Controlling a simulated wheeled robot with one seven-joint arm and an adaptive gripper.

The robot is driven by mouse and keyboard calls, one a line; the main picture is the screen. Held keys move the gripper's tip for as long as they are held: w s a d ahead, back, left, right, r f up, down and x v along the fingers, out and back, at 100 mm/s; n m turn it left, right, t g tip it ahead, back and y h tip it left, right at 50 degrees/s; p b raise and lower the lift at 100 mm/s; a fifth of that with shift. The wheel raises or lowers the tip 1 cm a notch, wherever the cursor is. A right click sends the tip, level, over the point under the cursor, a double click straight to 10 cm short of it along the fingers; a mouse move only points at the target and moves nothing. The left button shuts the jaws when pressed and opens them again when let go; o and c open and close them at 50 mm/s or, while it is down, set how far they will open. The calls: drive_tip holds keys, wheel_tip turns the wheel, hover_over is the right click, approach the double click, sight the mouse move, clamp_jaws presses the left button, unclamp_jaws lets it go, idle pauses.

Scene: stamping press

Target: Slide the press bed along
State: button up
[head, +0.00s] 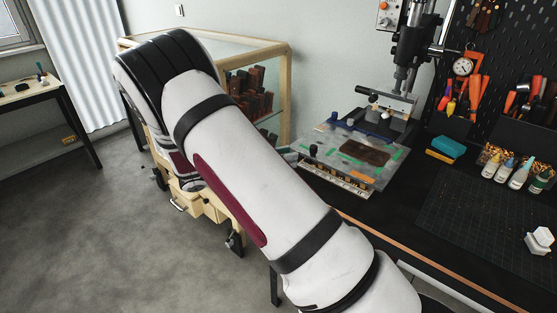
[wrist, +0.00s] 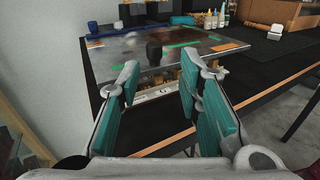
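The press bed (head: 338,160) is a flat grey plate with green and orange tape strips and a dark brown patch, under the stamping press (head: 408,50). In the wrist view the bed (wrist: 128,57) lies ahead of my gripper (wrist: 158,80). A dark knob (wrist: 154,53) stands on the bed's near edge, and it also shows in the head view (head: 313,150). My gripper is open, its teal-padded fingers apart with nothing between them. The knob appears beyond the gap between the fingertips. In the head view my arm hides part of the bench's near side.
Glue bottles (head: 500,168), a teal and yellow sponge (head: 446,148) and a dark cutting mat (head: 480,215) lie right of the press on the black bench. A glass cabinet (head: 270,85) stands behind my arm. The bench's wooden front edge (head: 440,270) runs below.

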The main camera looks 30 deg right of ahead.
sight(308, 150)
drive_tip(key=d, duration=0.5)
drive_tip(key=d+p, duration=0.1)
drive_tip(key=d, duration=0.1)
drive_tip(key=shift+s+d+f, duration=0.15)
drive_tip(key=shift+f, duration=0.1)
drive_tip(key=shift+d+n+t+h, duration=0.2)
drive_tip(key=shift+n+t+h, duration=0.1)
drive_tip(key=shift+c, duration=0.9)
clamp_jaws()
